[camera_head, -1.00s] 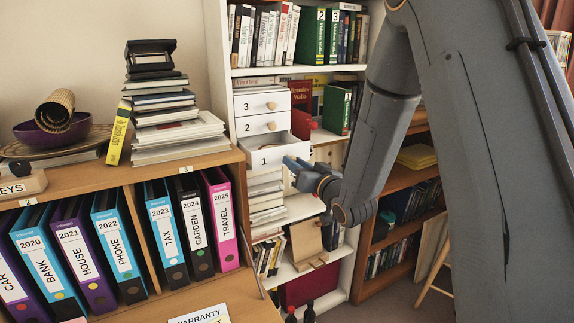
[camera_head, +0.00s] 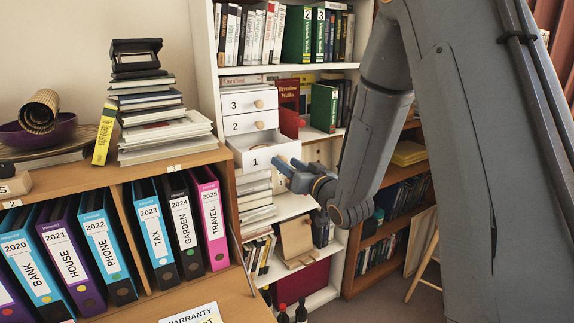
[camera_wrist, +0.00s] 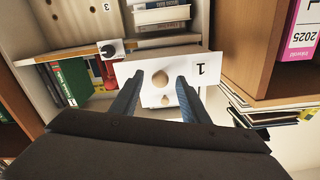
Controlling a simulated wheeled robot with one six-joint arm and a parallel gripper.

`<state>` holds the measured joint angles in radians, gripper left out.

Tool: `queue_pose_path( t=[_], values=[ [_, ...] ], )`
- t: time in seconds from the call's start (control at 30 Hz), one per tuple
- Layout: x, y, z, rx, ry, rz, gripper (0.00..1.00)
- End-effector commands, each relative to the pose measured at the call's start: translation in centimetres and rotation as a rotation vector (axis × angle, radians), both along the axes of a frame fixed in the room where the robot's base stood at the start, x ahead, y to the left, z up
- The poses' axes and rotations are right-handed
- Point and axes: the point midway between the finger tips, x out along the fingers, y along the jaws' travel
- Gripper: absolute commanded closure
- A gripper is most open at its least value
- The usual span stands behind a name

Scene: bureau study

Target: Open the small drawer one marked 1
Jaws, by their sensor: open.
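Small drawer one is a white drawer with a "1" on its front (camera_head: 243,160), the lowest of a white three-drawer unit. It stands pulled out, with its inside showing from above. My gripper (camera_head: 280,163) is at the right part of its front, where it hides the knob in the head view. In the wrist view the drawer front (camera_wrist: 206,70) is ahead, with its round wooden knob (camera_wrist: 160,79) between the two spread fingers of my gripper (camera_wrist: 159,83). The fingers are open, with gaps on both sides of the knob.
Drawers 2 (camera_head: 236,126) and 3 (camera_head: 236,104) above are closed. A wooden shelf holds labelled binders (camera_head: 187,225) at left. Books (camera_head: 255,190) are stacked below the drawer. A brown bookcase (camera_head: 365,262) stands at right.

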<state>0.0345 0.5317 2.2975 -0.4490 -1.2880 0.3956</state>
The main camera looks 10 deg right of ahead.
Motion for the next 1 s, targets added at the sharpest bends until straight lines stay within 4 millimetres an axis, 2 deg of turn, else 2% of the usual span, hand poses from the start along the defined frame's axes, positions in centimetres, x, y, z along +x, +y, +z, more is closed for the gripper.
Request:
queue_pose_path(
  t=[0.3, 0.47, 0.87, 1.0],
  values=[
    [-4.6, -1.9, -0.1, 0.000, -0.001, -0.001, 0.59],
    [-6.1, -2.6, -0.1, 0.000, 0.000, -0.001, 0.59],
    [-6.6, -2.7, 0.0, -0.001, 0.001, 0.000, 0.59],
    [-6.5, -3.1, -0.9, -0.036, 0.044, -0.023, 0.59]
  ],
)
